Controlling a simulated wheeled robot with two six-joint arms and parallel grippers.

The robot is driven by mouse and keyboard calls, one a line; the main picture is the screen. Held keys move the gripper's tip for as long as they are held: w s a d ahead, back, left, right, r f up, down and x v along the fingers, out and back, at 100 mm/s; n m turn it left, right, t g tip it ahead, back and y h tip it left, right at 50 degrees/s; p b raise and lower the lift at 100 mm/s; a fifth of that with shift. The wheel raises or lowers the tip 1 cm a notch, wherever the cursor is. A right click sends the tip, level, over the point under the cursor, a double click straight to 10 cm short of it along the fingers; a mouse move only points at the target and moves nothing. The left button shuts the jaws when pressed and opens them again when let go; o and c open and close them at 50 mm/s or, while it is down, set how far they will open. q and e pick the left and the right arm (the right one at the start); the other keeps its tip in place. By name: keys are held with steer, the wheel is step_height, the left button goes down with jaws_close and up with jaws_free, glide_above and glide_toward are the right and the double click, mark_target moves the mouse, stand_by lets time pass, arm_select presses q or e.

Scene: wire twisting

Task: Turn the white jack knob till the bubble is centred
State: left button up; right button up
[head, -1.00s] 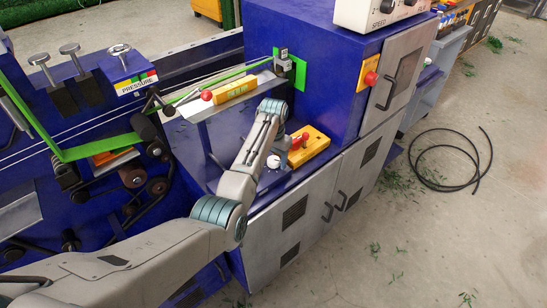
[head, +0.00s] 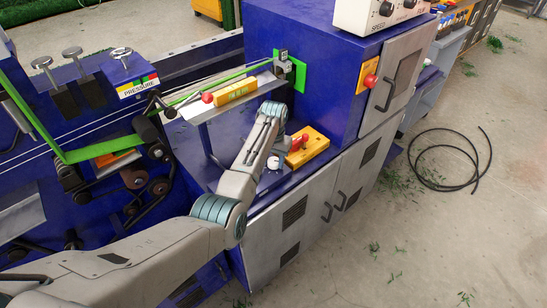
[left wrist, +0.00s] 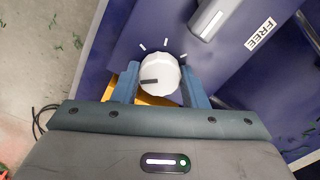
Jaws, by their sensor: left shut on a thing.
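The white jack knob (left wrist: 158,74) sits between the blue fingers of my left gripper (left wrist: 160,84) in the left wrist view. The fingers are shut on its sides. A dark pointer mark on the knob points left, and white tick marks stand around its far side. In the head view my forearm covers most of the gripper; a small white round part (head: 272,162) shows beside it. The yellow level (head: 236,92) lies on the grey metal plate (head: 192,111). Its bubble is too small to read. My right gripper does not show.
A red part (head: 300,142) stands on a yellow block (head: 312,148) right of my wrist. A silver bar (left wrist: 214,18) and a FREE label (left wrist: 261,34) lie beyond the knob. A red ball (head: 207,98) is at the level's left end. A black hose (head: 450,160) lies on the floor.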

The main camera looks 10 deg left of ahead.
arm_select(q)
steer(key=shift+r+n+p, duration=0.2)
steer(key=shift+n+p, duration=0.45)
steer(key=shift+n, duration=0.15)
steer(key=shift+n+p, duration=0.55)
steer(key=shift+n, duration=0.45)
steer(key=n+p, duration=0.1)
steer(key=n, duration=0.2)
steer(key=shift+n+p, duration=0.3)
steer(key=n+p, duration=0.1)
steer(key=n, duration=0.2)
steer(key=shift+f+n, duration=0.1)
steer(key=shift+n, duration=0.2)
steer(key=n, duration=0.3)
steer(key=shift+n+p, duration=0.3)
steer(key=shift+p, duration=0.1)
steer(key=shift+w+n, duration=0.1)
steer(key=shift+n, duration=1.7)
steer(key=o, duration=1)
steer(key=shift+f, duration=0.1)
